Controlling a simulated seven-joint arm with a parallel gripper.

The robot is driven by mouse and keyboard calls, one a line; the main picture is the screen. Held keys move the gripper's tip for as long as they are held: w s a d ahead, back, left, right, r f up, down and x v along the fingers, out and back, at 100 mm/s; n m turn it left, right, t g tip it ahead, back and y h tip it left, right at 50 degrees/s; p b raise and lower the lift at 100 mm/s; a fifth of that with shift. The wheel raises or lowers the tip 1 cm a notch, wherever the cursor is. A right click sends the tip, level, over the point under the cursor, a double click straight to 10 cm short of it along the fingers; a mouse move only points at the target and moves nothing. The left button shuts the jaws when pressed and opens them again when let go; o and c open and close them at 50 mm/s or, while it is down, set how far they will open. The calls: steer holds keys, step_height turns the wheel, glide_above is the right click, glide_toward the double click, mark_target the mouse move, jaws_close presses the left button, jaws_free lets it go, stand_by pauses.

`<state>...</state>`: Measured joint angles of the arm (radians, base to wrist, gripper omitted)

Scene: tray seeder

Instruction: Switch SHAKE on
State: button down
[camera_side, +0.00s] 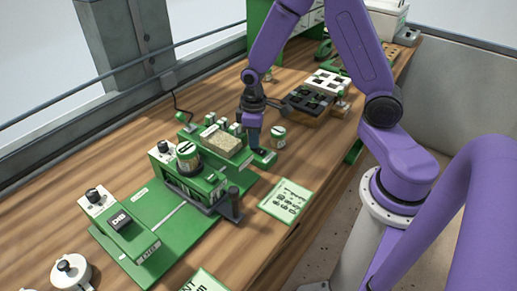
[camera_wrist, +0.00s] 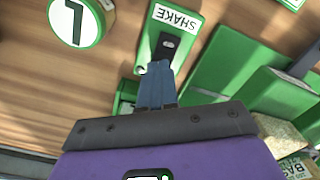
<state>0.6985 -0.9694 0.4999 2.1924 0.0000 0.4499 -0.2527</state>
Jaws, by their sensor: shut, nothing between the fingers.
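The SHAKE switch plate (camera_wrist: 177,46) is a green strip with a white label reading SHAKE, upside down in the wrist view. A dark switch piece (camera_wrist: 167,44) sits on it, below the label. My gripper (camera_wrist: 158,72) is shut and empty, with its blue-grey fingertips over the plate just below the dark piece. I cannot tell whether they touch it, and they hide the lower part of the plate. In the side view my gripper (camera_side: 253,145) points down at the small green plate (camera_side: 265,157), beside the green seeder (camera_side: 231,161).
A round-lidded jar (camera_wrist: 77,20) stands close to the plate; it also shows in the side view (camera_side: 278,140). A tan block-filled tray (camera_side: 222,142) lies left of my gripper. A printed card (camera_side: 286,200) lies in front. Black and white cell trays (camera_side: 310,98) are behind.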

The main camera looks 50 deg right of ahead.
steer(key=shift+f, duration=0.25)
steer(key=shift+r, duration=3.55)
steer(key=s+a+r+n, duration=0.2)
steer(key=s, duration=0.5)
steer(key=s+a+r+n, duration=0.2)
steer(key=s, duration=0.6)
steer(key=s+a+r+n, duration=0.1)
steer(key=s+r+n, duration=0.1)
steer(key=s, duration=0.6)
steer(key=shift+a+r+n, duration=0.3)
steer(key=shift+a+r, duration=0.1)
steer(key=shift+r, duration=0.2)
